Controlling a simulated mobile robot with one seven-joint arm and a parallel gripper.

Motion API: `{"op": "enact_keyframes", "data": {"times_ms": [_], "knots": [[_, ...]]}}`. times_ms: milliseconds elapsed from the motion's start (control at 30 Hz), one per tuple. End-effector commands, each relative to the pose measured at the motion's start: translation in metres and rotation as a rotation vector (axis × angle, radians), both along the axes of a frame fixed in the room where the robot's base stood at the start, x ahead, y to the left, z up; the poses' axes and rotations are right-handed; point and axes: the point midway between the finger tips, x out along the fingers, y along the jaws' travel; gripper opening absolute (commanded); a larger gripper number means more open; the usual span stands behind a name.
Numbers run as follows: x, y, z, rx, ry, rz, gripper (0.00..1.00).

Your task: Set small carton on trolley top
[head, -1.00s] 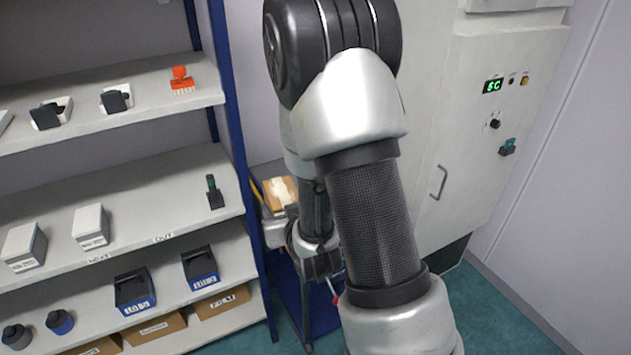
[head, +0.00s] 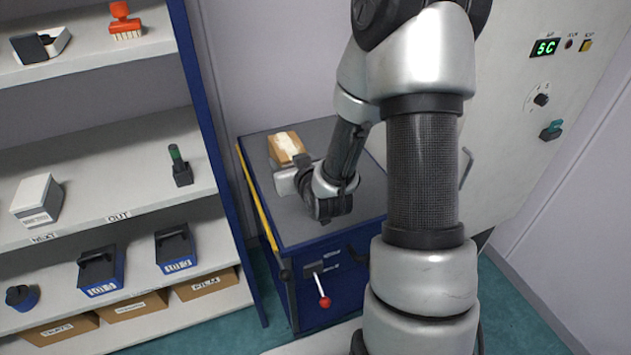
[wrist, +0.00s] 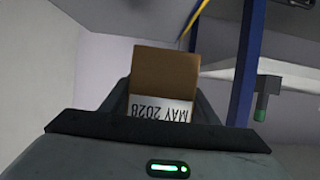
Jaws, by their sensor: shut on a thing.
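The small carton (head: 286,147) is brown with a pale strip on its upper side. It is over the back left part of the trolley top (head: 340,132); I cannot tell whether it touches the surface. My gripper (head: 299,162) is shut on it, with the hand in front of the carton and partly hiding it. In the wrist view the carton (wrist: 165,72) stands between the fingers (wrist: 162,88), its white label reading "MAY 2028" upside down. The trolley is a blue cabinet with a grey top and a yellow strip along its left edge.
A shelf rack with a blue post (head: 205,110) stands close to the trolley's left, holding boxes and stamps. A grey machine cabinet (head: 525,150) with a green "SC" display is at the right. A red-knobbed lever (head: 324,301) sticks out of the trolley's front. The top is otherwise bare where visible.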

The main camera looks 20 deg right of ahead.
Motion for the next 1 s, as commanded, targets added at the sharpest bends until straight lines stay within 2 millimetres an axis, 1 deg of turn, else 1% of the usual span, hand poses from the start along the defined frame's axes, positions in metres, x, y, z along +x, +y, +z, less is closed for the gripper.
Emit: {"op": "enact_keyframes", "data": {"times_ms": [33,133,200,300,400,500,633,700,767,900,1000], "knots": [[0.007,-0.016,-0.027,-0.001,-0.010,-0.007,0.20],[0.017,-0.038,-0.041,-0.003,-0.012,0.002,0.20],[0.021,-0.056,-0.048,-0.005,-0.011,0.006,0.20],[0.025,-0.081,-0.054,-0.006,-0.010,0.009,0.20],[0.027,-0.103,-0.055,-0.005,-0.009,0.009,0.20],[0.027,-0.119,-0.055,-0.004,-0.007,0.007,0.20],[0.026,-0.131,-0.052,-0.003,-0.006,0.006,0.20],[0.025,-0.134,-0.056,-0.002,-0.004,0.006,0.20],[0.025,-0.135,-0.065,0.000,-0.003,0.007,0.20],[0.025,-0.134,-0.092,0.002,-0.003,0.008,0.20],[0.025,-0.134,-0.106,0.001,-0.004,0.006,0.20]]}}
